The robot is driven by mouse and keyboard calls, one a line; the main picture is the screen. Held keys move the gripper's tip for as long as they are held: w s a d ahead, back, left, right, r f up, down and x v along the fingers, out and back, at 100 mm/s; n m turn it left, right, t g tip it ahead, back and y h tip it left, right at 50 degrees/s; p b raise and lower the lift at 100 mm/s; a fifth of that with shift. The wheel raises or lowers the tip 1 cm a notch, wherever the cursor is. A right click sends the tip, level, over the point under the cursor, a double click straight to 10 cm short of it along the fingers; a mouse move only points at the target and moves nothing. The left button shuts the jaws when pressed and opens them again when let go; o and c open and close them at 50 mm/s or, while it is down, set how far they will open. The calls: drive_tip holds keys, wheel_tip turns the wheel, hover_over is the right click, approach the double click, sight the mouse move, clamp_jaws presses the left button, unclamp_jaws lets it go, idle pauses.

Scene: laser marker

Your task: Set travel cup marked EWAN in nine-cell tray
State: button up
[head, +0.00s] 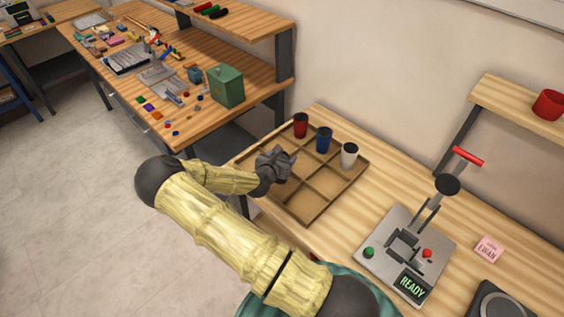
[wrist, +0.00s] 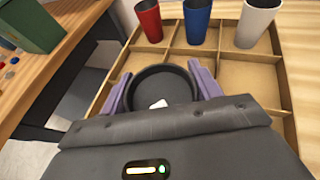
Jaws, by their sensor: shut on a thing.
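My gripper (wrist: 162,92) is shut on a dark, round, open-topped cup (wrist: 165,84), with a purple finger on each side. A small pale patch shows low inside the cup; no name is readable on it. In the head view my gripper (head: 276,162) is over the left part of the wooden nine-cell tray (head: 306,218) and hides most of the held cup. I cannot tell whether the cup touches the tray floor. The tray's back row holds a red cup (head: 300,126), a blue cup (head: 323,141) and a white cup (head: 349,155), all upright.
The laser marker (head: 405,255) with its lever and READY display stands right of the tray. A pink note reading EWAN (head: 488,248) lies beyond it. A green box (head: 226,86) stands on the cluttered bench behind. The tray's front and right cells look empty.

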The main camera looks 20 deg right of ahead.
drive_tip(key=shift+f, duration=1.35)
drive_tip(key=shift+f, duration=0.15)
drive_tip(key=o, duration=0.7)
drive_tip(key=shift+c, duration=0.2)
drive_tip(key=b+v, duration=0.2)
drive_tip(key=v, duration=1)
drive_tip(key=shift+b, duration=0.35)
